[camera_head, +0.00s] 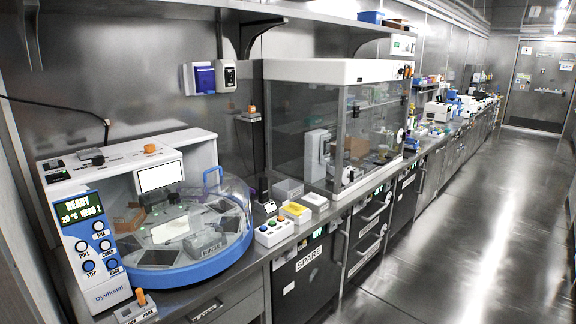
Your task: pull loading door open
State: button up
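A white and blue benchtop machine (130,165) stands at the left on the bench. A clear curved cover (238,190) with a blue handle (212,177) sits over the machine's round blue-rimmed base (190,272). I take this cover as the loading door, but no label on it confirms that. It looks closed, though its edges are hard to make out. Dark plates lie inside under the cover. My gripper is not in view.
A small button box (274,232) and yellow-topped box (295,212) stand right of the machine. A glass-walled enclosure (335,120) stands beyond them. A small box with an orange knob (138,306) is at the front. The aisle floor (450,240) at the right is clear.

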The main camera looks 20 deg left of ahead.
aim_at(247, 199)
jog(key=u, duration=0.1)
jog(key=i, duration=1.65)
jog(key=u, duration=1.1)
jog(key=i, duration=0.85)
jog(key=u, duration=1.4)
jog(key=i, duration=0.6)
jog(key=u, duration=0.4)
